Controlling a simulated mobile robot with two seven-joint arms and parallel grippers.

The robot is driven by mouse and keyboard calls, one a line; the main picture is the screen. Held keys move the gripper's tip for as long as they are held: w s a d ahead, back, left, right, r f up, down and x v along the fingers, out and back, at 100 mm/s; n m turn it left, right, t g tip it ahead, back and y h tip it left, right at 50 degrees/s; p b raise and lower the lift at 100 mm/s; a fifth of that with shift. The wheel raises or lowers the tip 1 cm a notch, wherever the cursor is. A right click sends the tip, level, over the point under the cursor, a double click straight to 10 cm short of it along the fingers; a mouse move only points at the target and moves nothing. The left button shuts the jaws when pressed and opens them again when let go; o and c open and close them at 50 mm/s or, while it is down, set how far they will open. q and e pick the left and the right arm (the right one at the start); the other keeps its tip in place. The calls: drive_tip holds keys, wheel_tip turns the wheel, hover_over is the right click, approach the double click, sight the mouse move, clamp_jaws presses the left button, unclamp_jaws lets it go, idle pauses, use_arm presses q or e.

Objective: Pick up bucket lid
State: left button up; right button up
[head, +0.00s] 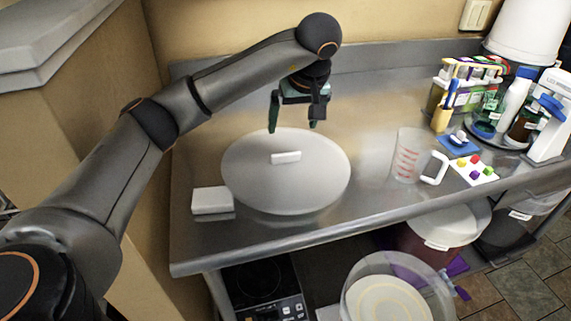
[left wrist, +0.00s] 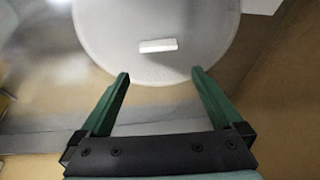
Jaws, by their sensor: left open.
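The bucket lid (head: 286,183) is a large white disc with a small white bar-shaped handle (head: 285,157) on top. It lies on the left part of the metal table. In the left wrist view the lid (left wrist: 155,20) fills the upper middle, and its handle (left wrist: 158,45) shows ahead of the fingers. My left gripper (head: 292,125) is above the lid's far edge, open and empty, pointing down. Its green fingers (left wrist: 160,80) are apart with nothing between them. They do not touch the handle. My right gripper is not in view.
A white block (head: 212,200) sits at the lid's left edge. A measuring jug (head: 408,157), a card with coloured pieces (head: 475,171) and bottles (head: 514,103) stand to the right. A wall closes the back. Buckets (head: 447,222) are below the table.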

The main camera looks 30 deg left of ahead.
use_arm(q)
hover_over(286, 154)
drive_tip(key=s+d, duration=0.1)
drive_tip(key=d, duration=0.1)
wheel_tip(286, 154, down, 6)
drive_tip(key=shift+s+a, duration=0.1)
drive_tip(key=shift+s, duration=0.05)
drive_tip(key=shift+x, duration=2.6)
drive_tip(key=c, duration=1.3)
